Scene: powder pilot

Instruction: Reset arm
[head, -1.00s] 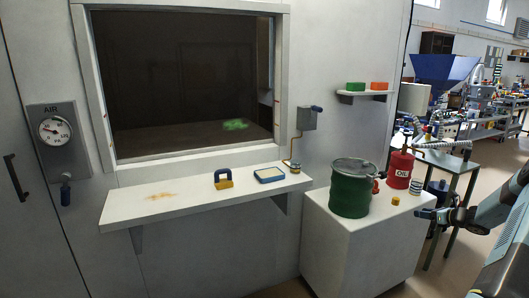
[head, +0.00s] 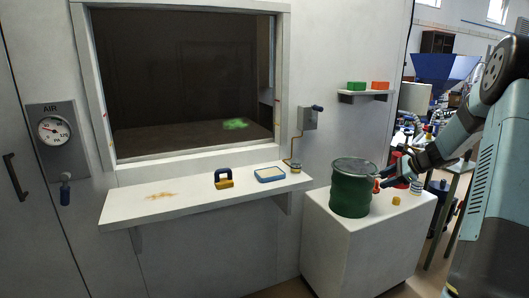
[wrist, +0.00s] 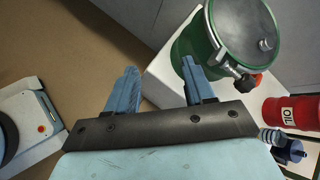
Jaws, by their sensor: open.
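My gripper (head: 381,181) is at the right of the head view, just right of the green drum (head: 350,190) on the white cabinet. In the wrist view its two blue fingers (wrist: 160,88) are spread apart with nothing between them. The green drum with its grey lid (wrist: 240,30) is beyond the right finger in that view. My arm comes in from the right and covers part of the red oil can (head: 399,165). From these views I cannot tell whether the gripper touches the drum.
A yellow cap (head: 396,201) lies on the white cabinet (head: 365,245). The wall shelf (head: 130,210) holds a blue-handled yellow tool (head: 224,179) and a blue-rimmed tray (head: 270,175). The red oil can also shows in the wrist view (wrist: 292,112). Floor is bare beneath the shelf.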

